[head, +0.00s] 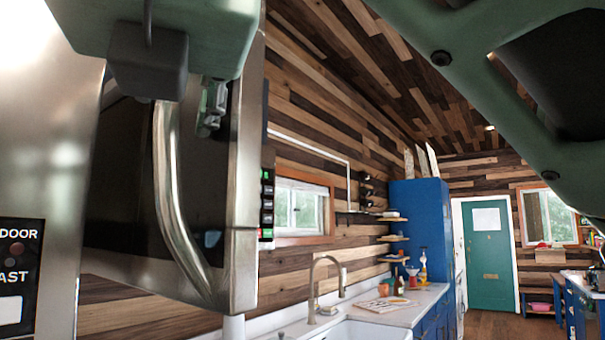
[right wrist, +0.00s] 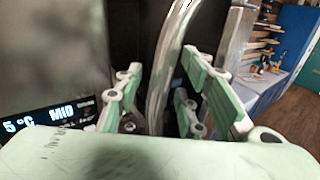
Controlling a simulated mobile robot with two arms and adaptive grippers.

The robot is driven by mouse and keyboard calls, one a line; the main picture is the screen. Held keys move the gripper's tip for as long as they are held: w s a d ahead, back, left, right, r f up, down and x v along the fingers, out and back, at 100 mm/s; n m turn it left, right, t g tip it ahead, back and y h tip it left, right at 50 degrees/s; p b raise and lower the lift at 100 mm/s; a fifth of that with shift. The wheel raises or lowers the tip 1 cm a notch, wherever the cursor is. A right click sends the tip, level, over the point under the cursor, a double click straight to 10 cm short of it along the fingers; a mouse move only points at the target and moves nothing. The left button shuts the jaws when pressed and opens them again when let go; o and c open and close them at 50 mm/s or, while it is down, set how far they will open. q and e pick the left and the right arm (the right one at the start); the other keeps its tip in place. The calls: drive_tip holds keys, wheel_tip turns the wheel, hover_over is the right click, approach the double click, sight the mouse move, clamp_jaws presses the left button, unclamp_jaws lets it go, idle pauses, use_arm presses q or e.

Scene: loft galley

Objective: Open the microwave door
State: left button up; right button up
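The microwave (head: 245,180) is at the left of the head view, with a dark door (head: 130,190) and a curved steel handle (head: 170,190). Lit green buttons show at its right edge. I cannot tell whether the door is slightly ajar. My right gripper (head: 190,105) is at the upper part of the handle; one finger shows to the right of it, and the rest is hidden by the gripper's body. In the right wrist view, the handle (right wrist: 168,70) runs between the two spread fingers of the right gripper (right wrist: 165,90), with small gaps seen on both sides. My left gripper is not in view.
A steel appliance front (head: 50,150) with a dark panel stands close at the left; its lit display (right wrist: 50,118) shows in the right wrist view. A counter with a sink (head: 365,330) and tap lies right of the microwave. A blue cabinet (head: 420,220) stands farther back.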

drive_tip(key=v, duration=1.2)
drive_tip(key=shift+s, duration=0.2)
drive_tip(key=shift+w, duration=0.15)
